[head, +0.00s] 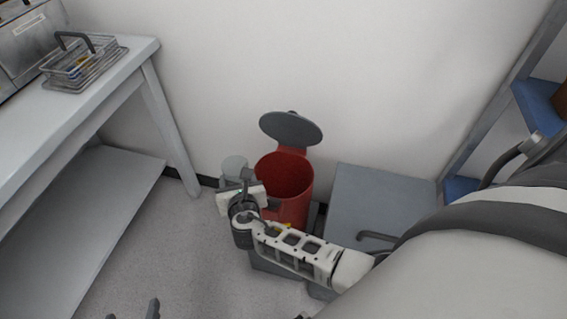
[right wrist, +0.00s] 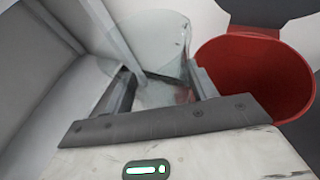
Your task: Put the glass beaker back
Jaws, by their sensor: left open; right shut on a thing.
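The glass beaker (head: 234,165) is clear and pale, and stands out against the wall just left of the red bin in the head view. In the right wrist view the beaker (right wrist: 150,42) fills the space between the fingers. My right gripper (right wrist: 164,84) is shut on it; in the head view the hand partly hides its lower part. The beaker is held in the air near the bin's left rim. Only the fingertips of my left gripper (head: 132,311) show at the bottom edge of the head view; they are apart and empty.
The red bin (head: 287,175) stands open, its grey lid (head: 291,128) raised. A grey table (head: 110,72) at left carries a wire basket (head: 82,66) with small items. A grey box-like surface (head: 385,200) is right of the bin, and a blue-shelved rack (head: 540,105) stands far right.

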